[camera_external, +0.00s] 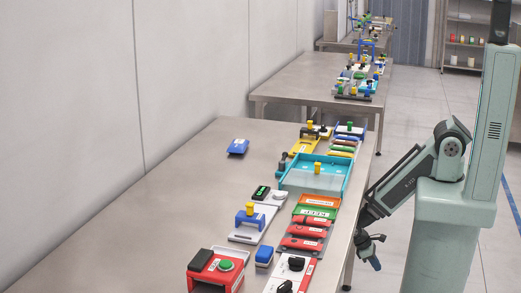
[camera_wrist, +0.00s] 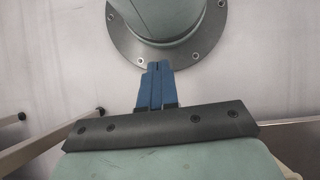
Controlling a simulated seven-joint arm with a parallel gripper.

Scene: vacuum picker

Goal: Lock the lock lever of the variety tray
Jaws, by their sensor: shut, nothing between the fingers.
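My gripper (camera_external: 375,263) hangs low beside the right edge of the near table, below the level of its top and clear of everything on it. In the wrist view its two blue fingers (camera_wrist: 157,68) are together with nothing between them. A teal tray with a clear cover and a yellow knob (camera_external: 316,178) stands on the near table. Behind it is a tray with several coloured strips (camera_external: 343,146) and a blue part at its far end. I cannot tell which of these is the variety tray. The lock lever is too small to make out.
The near metal table (camera_external: 190,170) is bare on its left side; devices line its right edge. A red box with a green button (camera_external: 218,268) stands at the front. A blue piece (camera_external: 238,147) lies apart. The wrist view shows a round flange (camera_wrist: 165,30) beyond the fingers.

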